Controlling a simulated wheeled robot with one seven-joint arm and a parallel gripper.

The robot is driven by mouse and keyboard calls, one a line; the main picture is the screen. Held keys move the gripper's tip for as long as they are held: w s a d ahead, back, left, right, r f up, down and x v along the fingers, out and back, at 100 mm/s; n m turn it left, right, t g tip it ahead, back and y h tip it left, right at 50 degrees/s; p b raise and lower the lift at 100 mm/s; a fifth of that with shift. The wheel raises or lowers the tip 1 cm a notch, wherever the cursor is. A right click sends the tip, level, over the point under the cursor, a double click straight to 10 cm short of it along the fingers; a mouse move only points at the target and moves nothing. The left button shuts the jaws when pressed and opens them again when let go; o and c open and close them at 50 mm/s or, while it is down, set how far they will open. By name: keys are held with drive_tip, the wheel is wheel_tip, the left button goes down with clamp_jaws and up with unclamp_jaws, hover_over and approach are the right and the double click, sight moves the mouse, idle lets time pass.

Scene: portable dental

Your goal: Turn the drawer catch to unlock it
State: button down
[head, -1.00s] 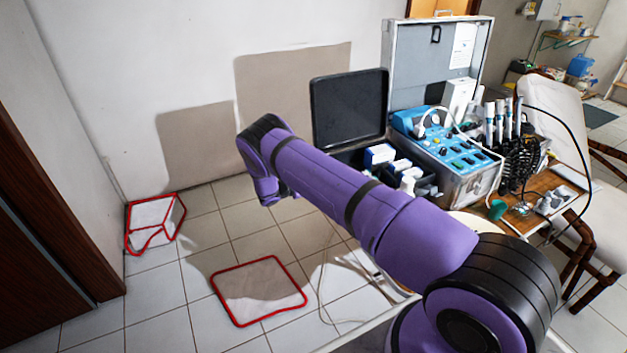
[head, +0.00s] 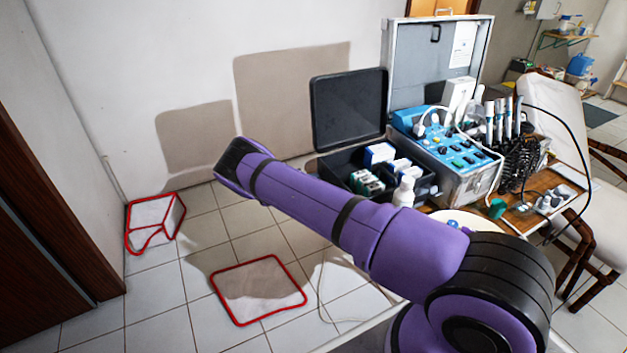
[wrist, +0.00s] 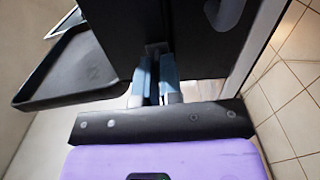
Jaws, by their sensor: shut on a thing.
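In the wrist view, my gripper (wrist: 155,72) has its two blue-grey fingers close together, shut on a small dark part, which looks like the drawer catch (wrist: 156,48). The catch is against the face of a black case (wrist: 122,28). It is mostly hidden between the fingertips, so I cannot tell which way it is turned. In the head view the black case (head: 428,188) stands with its lid (head: 349,108) raised and boxes inside. My purple arm crosses in front of it; my gripper and the catch are hidden there.
A metal dental unit with a blue panel (head: 452,145) stands right of the black case. Handpieces (head: 500,120) and a white chair (head: 560,105) are farther right. Red-edged cloths (head: 258,290) lie on the tiled floor at left. In the wrist view, a black tray-like lid (wrist: 75,68) juts out at left.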

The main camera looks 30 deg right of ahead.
drive_tip(key=shift+m, duration=0.4)
drive_tip(key=c, duration=1.3)
unclamp_jaws()
drive_tip(key=a, duration=1.1)
